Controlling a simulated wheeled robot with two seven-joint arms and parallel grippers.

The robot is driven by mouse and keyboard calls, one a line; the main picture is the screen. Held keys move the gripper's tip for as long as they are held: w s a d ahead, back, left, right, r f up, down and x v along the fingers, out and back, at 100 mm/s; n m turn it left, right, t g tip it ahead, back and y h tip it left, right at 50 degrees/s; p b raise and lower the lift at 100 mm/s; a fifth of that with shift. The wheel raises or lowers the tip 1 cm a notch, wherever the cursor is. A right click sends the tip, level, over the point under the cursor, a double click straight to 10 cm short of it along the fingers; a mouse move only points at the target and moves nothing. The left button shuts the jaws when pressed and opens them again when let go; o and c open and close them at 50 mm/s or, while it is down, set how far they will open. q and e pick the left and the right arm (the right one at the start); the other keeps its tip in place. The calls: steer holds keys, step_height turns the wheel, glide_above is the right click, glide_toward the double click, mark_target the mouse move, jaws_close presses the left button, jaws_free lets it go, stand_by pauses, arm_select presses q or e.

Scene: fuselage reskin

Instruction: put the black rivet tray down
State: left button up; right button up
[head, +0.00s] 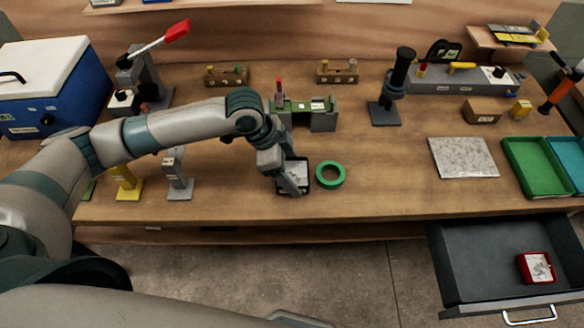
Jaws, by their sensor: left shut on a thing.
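The black rivet tray (301,164) is a small dark-rimmed square tray with pale contents, near the front middle of the wooden bench. My left gripper (292,188) is shut on its near left side and partly covers it. The tray is at or just above the bench top; I cannot tell whether it touches. My right gripper is not in view.
A green ring (330,174) lies close to the tray's right. A grey fixture (323,119) stands behind it. Bare bench (385,185) reaches right to a speckled plate (463,157). An open drawer (480,262) holding a red box (536,268) juts out front right.

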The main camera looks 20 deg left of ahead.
arm_select(q)
steer(key=shift+f, duration=0.1)
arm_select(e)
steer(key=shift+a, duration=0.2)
arm_select(q)
steer(key=o, duration=1.3)
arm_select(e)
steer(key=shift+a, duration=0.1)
arm_select(q)
steer(key=shift+v, duration=0.8)
steer(key=b+v, duration=0.2)
steer(key=v, duration=0.7)
steer(key=shift+v, duration=0.8)
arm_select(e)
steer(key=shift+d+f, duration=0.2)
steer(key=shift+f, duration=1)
arm_select(q)
steer(key=shift+d, duration=0.1)
steer(key=shift+c, duration=0.4)
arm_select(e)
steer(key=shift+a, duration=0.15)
